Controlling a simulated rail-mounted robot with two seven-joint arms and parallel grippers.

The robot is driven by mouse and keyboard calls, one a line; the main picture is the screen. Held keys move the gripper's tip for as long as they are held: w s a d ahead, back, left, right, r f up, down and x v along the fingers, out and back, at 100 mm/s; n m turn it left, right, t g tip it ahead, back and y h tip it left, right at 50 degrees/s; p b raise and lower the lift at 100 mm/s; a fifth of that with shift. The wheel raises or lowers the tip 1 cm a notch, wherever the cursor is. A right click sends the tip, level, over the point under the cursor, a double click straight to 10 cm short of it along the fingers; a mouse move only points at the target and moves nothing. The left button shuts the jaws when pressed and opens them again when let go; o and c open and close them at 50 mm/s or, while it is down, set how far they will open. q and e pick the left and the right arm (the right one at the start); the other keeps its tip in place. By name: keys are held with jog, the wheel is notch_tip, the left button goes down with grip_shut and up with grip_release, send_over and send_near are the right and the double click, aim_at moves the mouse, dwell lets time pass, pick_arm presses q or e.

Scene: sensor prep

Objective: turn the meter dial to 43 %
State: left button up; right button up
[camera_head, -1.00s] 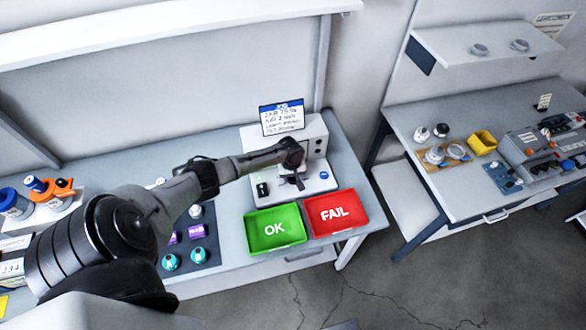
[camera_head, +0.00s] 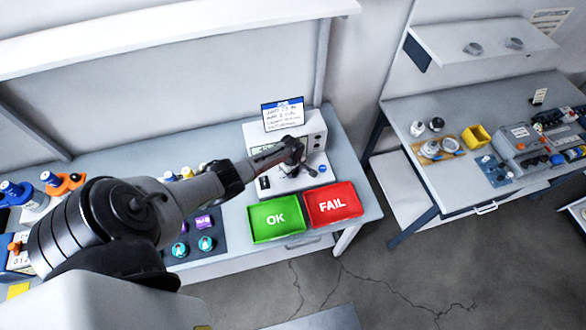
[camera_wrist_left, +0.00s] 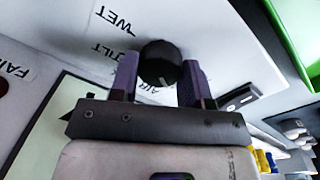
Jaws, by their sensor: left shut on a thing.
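The meter (camera_head: 316,131) is a pale box with a flat front base on the left bench, with a small printed card (camera_head: 283,114) on top. My left gripper (camera_head: 291,165) reaches over its base. In the left wrist view, the round black dial (camera_wrist_left: 160,62) with a pale pointer mark sits between the two fingers of the left gripper (camera_wrist_left: 160,74), which is shut on it. Labels reading WET, TILT and AIR show on the white panel around it. The meter's reading cannot be made out. My right gripper is not in view.
A green OK tray (camera_head: 255,232) and a red FAIL tray (camera_head: 335,218) stand just in front of the meter. A dark mat (camera_head: 216,242) with purple and teal parts lies left of them. A second bench (camera_head: 395,100) with instruments stands at right, across a floor gap.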

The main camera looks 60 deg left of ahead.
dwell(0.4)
pick_arm(q)
jog(key=o, duration=0.9)
jog(key=shift+r, duration=0.1)
jog(key=shift+r, duration=0.3)
jog(key=shift+s+r+p, duration=0.2)
jog(key=shift+r+p, duration=0.6)
jog(key=shift+r, duration=2.45)
jog(key=shift+s+r+p, duration=0.2)
jog(key=shift+r+p, duration=0.55)
jog(key=shift+r, duration=2.5)
